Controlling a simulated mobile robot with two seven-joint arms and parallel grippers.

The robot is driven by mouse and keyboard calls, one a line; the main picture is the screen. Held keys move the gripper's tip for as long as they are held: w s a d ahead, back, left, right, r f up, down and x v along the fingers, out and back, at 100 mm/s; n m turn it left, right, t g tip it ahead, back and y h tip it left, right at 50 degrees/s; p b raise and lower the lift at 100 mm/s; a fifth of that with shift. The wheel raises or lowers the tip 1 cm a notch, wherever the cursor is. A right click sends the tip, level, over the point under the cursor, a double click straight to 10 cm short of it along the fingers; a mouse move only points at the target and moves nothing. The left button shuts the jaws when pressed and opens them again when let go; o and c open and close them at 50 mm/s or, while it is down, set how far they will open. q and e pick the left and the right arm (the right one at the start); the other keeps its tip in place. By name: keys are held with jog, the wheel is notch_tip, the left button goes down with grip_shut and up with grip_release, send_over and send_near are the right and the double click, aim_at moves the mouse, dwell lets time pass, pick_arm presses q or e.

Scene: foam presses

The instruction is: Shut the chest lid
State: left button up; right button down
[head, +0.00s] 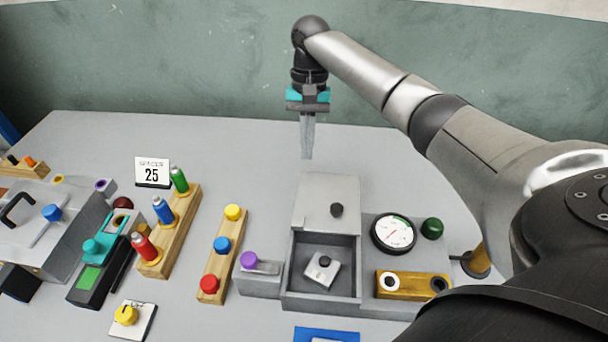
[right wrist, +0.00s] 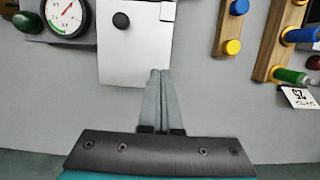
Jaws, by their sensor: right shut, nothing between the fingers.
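The chest (head: 320,302) is a grey box with its opening facing up. Its lid (head: 318,200) is a light grey panel with a dark round knob (head: 336,210), standing at the chest's back edge, so the chest is open. A light block with a dark knob (head: 323,268) lies inside. My right gripper (head: 307,155) is shut and empty, fingers pointing down, behind the lid and apart from it. In the right wrist view the lid (right wrist: 138,50) lies just beyond the closed fingertips (right wrist: 160,75). My left gripper is not in view.
Right of the chest are a dial gauge (head: 394,233), a green knob (head: 432,228) and a wooden block (head: 412,285). Left are a purple knob (head: 249,260) and wooden racks with coloured pegs (head: 222,258). A calendar card (head: 153,172) stands further left. The table behind the lid is clear.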

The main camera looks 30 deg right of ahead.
aim_at(306, 198)
jog(key=b+x, duration=0.1)
jog(key=x, duration=0.9)
jog(key=shift+s+a+f, duration=0.1)
jog(key=shift+s, duration=0.1)
jog(key=shift+s+a+p, duration=0.45)
jog(key=shift+s+a, duration=0.1)
jog(key=shift+s, duration=0.15)
jog(key=shift+s+a, duration=0.7)
jog(key=shift+s, duration=0.05)
jog(key=shift+p, duration=0.3)
